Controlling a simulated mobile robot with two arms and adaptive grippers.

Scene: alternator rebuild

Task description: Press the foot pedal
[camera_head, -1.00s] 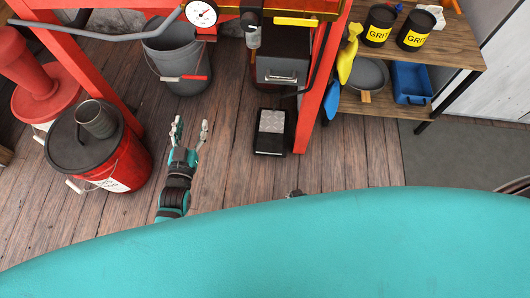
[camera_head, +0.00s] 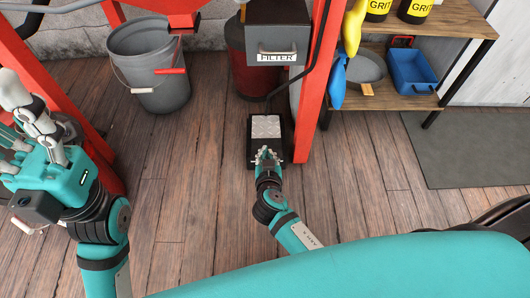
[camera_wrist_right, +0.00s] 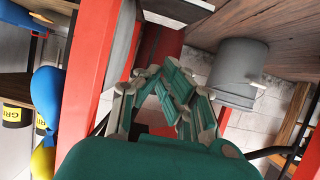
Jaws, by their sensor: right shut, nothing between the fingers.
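The foot pedal (camera_head: 266,126) is a black block with a silver tread plate. It sits on the wooden floor beside a red post in the head view. My right gripper (camera_head: 266,153) is shut and empty, its fingertips overlapping the near edge of the pedal in the picture. I cannot tell whether they touch it. In the right wrist view, the right gripper's fingers (camera_wrist_right: 168,82) come together, and I cannot make out the pedal clearly behind them. My left gripper (camera_head: 22,122) is at the left edge of the head view, close to the camera, with its fingers spread and away from the pedal.
A red post (camera_head: 312,95) stands just right of the pedal. A grey filter box (camera_head: 277,44) and a red canister (camera_head: 250,75) are behind it. A grey bucket (camera_head: 150,75) stands further left. A shelf holds a blue bin (camera_head: 413,77). Floor left of the pedal is clear.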

